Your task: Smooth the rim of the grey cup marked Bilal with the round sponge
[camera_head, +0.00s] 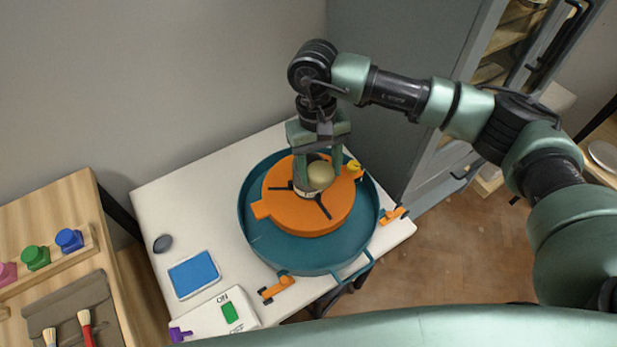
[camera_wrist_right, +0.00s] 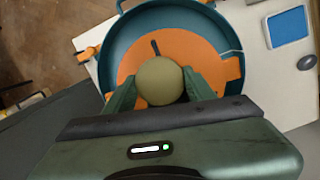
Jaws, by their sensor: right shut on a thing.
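The round olive sponge (camera_head: 321,175) is between the fingers of my right gripper (camera_head: 318,168), which is shut on it. It also shows in the right wrist view (camera_wrist_right: 160,81) between both fingers. The gripper points down over the orange wheel disc (camera_head: 325,220). A small pale grey piece (camera_head: 305,193) shows at the gripper's lower left; it may be part of the cup, mostly hidden by sponge and fingers. No name is readable, and I cannot tell whether the sponge touches a rim. My left gripper is not in view.
The disc sits in a teal basin (camera_head: 256,252) on a white table (camera_head: 160,200).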

